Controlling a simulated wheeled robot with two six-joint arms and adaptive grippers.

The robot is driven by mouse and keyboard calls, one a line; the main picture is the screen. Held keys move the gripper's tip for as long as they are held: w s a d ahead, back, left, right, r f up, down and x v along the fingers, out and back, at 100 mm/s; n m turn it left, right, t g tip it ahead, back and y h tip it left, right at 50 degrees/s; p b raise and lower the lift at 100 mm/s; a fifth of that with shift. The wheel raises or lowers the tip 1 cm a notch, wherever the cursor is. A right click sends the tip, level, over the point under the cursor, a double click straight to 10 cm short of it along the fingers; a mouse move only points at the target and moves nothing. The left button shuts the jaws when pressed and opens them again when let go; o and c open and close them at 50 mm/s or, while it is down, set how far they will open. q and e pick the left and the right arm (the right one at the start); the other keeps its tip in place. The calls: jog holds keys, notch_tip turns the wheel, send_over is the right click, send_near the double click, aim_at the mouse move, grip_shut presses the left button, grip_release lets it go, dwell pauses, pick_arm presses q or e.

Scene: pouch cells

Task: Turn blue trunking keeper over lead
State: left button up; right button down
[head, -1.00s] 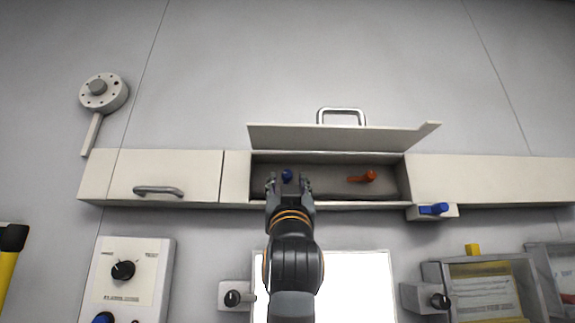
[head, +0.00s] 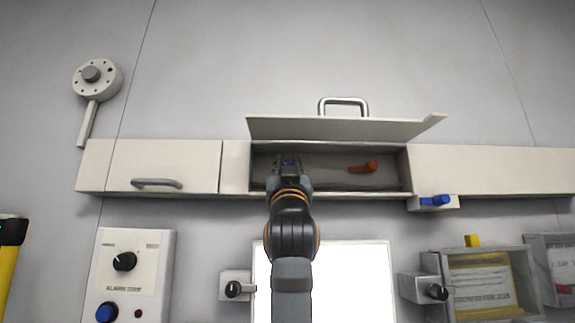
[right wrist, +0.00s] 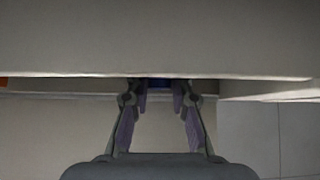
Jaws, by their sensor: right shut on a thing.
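The blue trunking keeper (head: 289,161) is in the left part of the open trunking (head: 330,180), mostly hidden by my right gripper (head: 287,166). In the right wrist view a strip of the blue keeper (right wrist: 160,82) shows between the fingertips, under the lid edge. My right gripper is shut on the blue keeper, its fingers reaching inside the trunking. An orange keeper (head: 363,167) sits further right in the same trunking. I cannot make out a lead behind the gripper. My left gripper is not in view.
The trunking lid (head: 335,129) is raised above the opening, with a metal handle (head: 343,104) behind it. A blue lever (head: 436,200) sits on a block below right. A panel with knobs (head: 129,275) and a bright white panel (head: 345,285) lie below.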

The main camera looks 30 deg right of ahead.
jog(key=shift+d+f+n+t+y, duration=0.1)
jog(key=shift+n+t+y, duration=0.3)
jog(key=shift+n+y, duration=0.35)
jog(key=shift+n+t+y+b, duration=0.3)
jog(key=shift+n+t+y, duration=0.3)
jog(key=shift+n+y, duration=1)
jog(key=c, duration=1.2)
grip_release()
jog(key=shift+o, duration=0.2)
jog(key=shift+s, duration=0.1)
jog(key=v, duration=1.2)
